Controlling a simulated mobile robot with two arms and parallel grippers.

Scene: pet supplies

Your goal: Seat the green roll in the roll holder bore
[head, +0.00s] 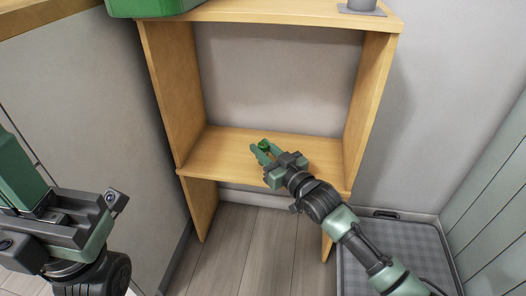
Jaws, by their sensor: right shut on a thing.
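The green roll (264,145) is a small, dark green piece between the fingertips of my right gripper (262,150). My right gripper is shut on it, over the middle shelf board of the wooden unit. The fingers hide part of the roll, and I cannot tell whether it touches the board. A grey fixture (361,9), a round post on a flat plate, stands on the unit's top at the right. It may be the roll holder; the frame's top edge cuts it off and no bore shows. My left gripper (70,216) is at the lower left, away from the unit; its jaw state is unclear.
The wooden shelf unit (170,97) has side panels around the middle board (215,160), which is otherwise bare. A green box (150,7) sits on its top left. A grey checked mat or tray (400,252) lies on the floor at right. Walls stand close on both sides.

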